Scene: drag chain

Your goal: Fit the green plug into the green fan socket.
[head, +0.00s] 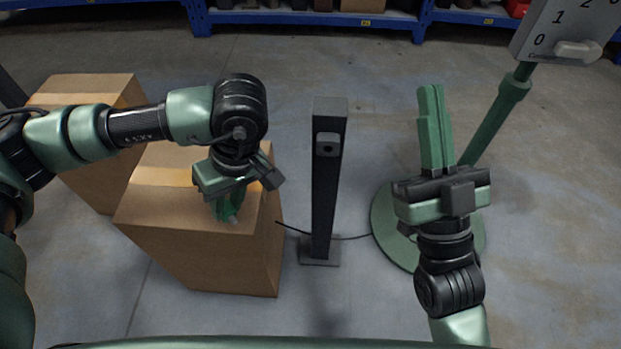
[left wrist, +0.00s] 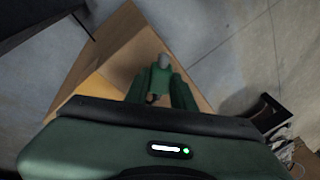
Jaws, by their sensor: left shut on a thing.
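My left gripper (head: 229,216) points down over the front cardboard box and is shut on the green plug. In the left wrist view the plug (left wrist: 161,76) sits between the fingers, green with a pale grey tip. In the head view only its grey tip (head: 232,219) shows clearly below the fingers. A grey socket block (head: 327,144) with a dark hole is on the face of a black post, right of my left gripper and apart from it. No green shows on it. My right gripper (head: 431,90) is shut and empty, pointing away, right of the post.
The black post (head: 325,200) stands on the floor. A thin dark cable (head: 352,237) runs past its foot. Cardboard boxes (head: 265,262) stand at left. The green fan base (head: 383,225) and control panel (head: 567,35) are at right. Blue shelving (head: 300,17) is at the back.

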